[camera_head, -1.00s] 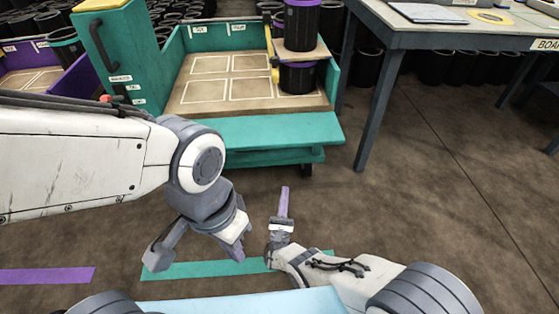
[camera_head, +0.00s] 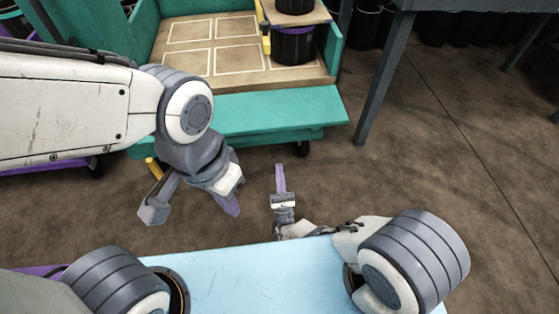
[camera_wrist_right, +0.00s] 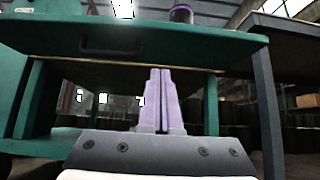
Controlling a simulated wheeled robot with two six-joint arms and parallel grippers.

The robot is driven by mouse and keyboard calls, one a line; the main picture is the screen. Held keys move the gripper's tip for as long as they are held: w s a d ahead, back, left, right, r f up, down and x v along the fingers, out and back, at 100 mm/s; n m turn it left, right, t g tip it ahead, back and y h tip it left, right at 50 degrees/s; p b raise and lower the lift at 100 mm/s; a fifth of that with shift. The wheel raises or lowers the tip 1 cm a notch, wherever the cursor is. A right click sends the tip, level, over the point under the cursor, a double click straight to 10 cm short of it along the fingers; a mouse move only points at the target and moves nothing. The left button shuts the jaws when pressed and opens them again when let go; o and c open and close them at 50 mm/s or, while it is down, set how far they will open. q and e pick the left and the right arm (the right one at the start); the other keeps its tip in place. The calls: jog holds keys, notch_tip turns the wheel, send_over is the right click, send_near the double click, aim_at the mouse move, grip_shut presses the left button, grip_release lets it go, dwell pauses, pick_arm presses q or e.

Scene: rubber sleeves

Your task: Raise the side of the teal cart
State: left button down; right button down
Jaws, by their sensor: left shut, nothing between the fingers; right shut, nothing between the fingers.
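The teal cart (camera_head: 145,30) stands ahead with its bed facing me. Its side (camera_head: 250,115) is down, a teal panel along the bed's front edge. In the right wrist view the side (camera_wrist_right: 185,45) crosses the upper picture, with a dark handle (camera_wrist_right: 110,50) at left. My right gripper (camera_head: 280,178) is shut and empty, apart from the side, in front of it and pointing toward it. Its purple fingers also show in the right wrist view (camera_wrist_right: 160,98). My left gripper (camera_head: 230,206) is shut and empty, pointing down left of the right one, apart from the side.
Black sleeves with purple bands (camera_head: 293,45) stand at the bed's right, by a yellow-edged shelf. White outlines mark the bare bed (camera_head: 215,45). A grey table leg (camera_head: 385,80) stands right of the cart. Floor at right (camera_head: 470,170) is clear.

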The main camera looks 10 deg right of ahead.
jog(key=w+r+p, duration=0.5)
jog(key=r+p, duration=0.1)
jog(key=r, duration=0.3)
jog(key=shift+a+r+p, duration=0.2)
jog(key=shift+r+p, duration=0.15)
jog(key=shift+r, duration=0.05)
jog(key=shift+w+r, duration=0.1)
